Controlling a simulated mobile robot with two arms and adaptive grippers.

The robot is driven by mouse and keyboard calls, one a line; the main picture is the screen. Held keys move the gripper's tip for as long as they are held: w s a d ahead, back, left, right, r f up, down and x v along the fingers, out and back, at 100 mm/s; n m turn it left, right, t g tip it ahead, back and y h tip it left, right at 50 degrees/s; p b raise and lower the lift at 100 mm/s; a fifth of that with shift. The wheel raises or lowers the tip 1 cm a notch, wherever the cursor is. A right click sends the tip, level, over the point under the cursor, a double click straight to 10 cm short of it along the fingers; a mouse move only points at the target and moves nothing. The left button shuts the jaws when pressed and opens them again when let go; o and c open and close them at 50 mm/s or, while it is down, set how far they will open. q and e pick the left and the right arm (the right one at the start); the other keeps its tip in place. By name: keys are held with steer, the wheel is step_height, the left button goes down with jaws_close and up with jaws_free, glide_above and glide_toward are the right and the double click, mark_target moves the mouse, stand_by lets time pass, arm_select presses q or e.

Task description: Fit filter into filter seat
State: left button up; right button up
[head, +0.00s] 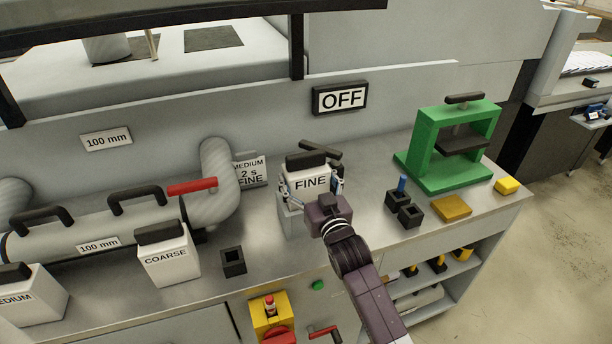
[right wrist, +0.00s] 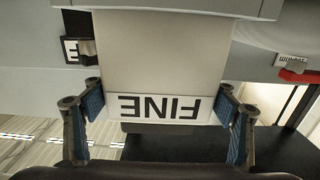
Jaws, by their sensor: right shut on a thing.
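The FINE filter (head: 308,168) is a white box with a black handle on top and a FINE label on its front. My right gripper (head: 311,187) is shut on its two sides. In the right wrist view the filter (right wrist: 160,60) appears upside down between the blue-padded fingers of the gripper (right wrist: 160,101). A light grey block (head: 290,222) shows just below and left of the filter; it may be the filter seat. The gripper and filter hide most of it, so I cannot tell whether the filter touches it. My left gripper is not in view.
COARSE (head: 168,258) and MEDIUM (head: 28,300) filters stand at the left, near a large grey pipe (head: 215,185) with a red lever (head: 192,187). A green press (head: 428,160), black cups (head: 410,216) and yellow blocks (head: 451,208) stand right. An OFF sign (head: 340,98) is behind.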

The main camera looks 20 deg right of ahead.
mark_target(306, 193)
steer(key=shift+f+b, duration=1.8)
steer(key=shift+f, duration=0.8)
steer(key=o, duration=1.7)
steer(key=shift+f, duration=0.15)
steer(key=s, duration=1.2)
steer(key=shift+d, duration=0.2)
steer(key=shift+s, duration=0.1)
